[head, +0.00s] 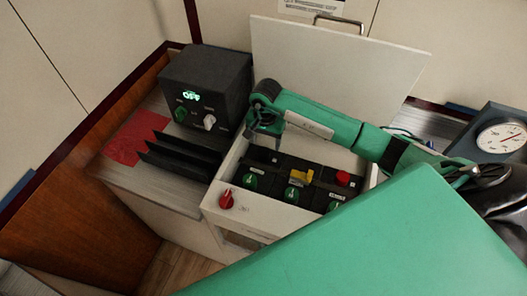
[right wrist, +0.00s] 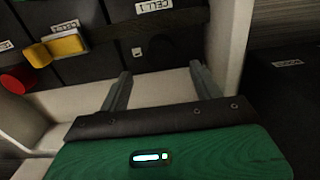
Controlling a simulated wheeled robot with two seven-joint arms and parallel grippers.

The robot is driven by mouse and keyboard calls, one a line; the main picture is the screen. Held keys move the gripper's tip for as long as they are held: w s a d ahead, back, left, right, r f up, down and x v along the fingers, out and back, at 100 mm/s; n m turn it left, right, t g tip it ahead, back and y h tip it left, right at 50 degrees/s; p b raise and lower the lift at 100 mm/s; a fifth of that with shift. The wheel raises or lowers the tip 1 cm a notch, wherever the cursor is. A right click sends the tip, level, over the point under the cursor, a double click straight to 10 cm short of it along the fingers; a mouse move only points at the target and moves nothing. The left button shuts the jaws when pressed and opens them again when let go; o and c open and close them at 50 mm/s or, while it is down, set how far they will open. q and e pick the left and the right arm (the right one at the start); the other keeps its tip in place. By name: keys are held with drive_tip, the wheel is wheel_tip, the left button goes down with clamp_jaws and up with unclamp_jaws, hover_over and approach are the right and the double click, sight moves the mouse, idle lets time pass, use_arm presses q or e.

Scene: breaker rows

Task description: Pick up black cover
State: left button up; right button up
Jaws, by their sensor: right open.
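Several black upright plates (head: 185,160) stand in a row on the counter left of the white box; I cannot tell whether one of them is the black cover. The open white box (head: 213,200) holds black cells (head: 262,158) with green knobs. My right gripper (head: 264,128) is over the left part of this box. In the right wrist view my right gripper (right wrist: 160,72) is open and empty, its fingers apart in front of a black cell face (right wrist: 165,55) labelled CELL 1. My left gripper is not in view.
A black control box (head: 205,85) reading OFF stands behind the plates, next to a red patch (head: 133,137). The white lid (head: 345,75) stands raised behind the box. A yellow piece (head: 301,175) and red button (head: 343,178) are inside. A gauge (head: 500,138) is at right.

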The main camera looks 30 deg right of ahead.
sight(264, 152)
drive_tip(key=shift+s+a+f+p, duration=0.1)
drive_tip(key=shift+a+f+p, duration=0.15)
drive_tip(key=shift+f+p, duration=0.3)
drive_tip(key=f+p, duration=0.1)
drive_tip(key=f, duration=0.2)
drive_tip(key=shift+a+p, duration=0.2)
drive_tip(key=shift+p, duration=0.2)
drive_tip(key=shift+f, duration=0.55)
drive_tip(key=c, duration=1.1)
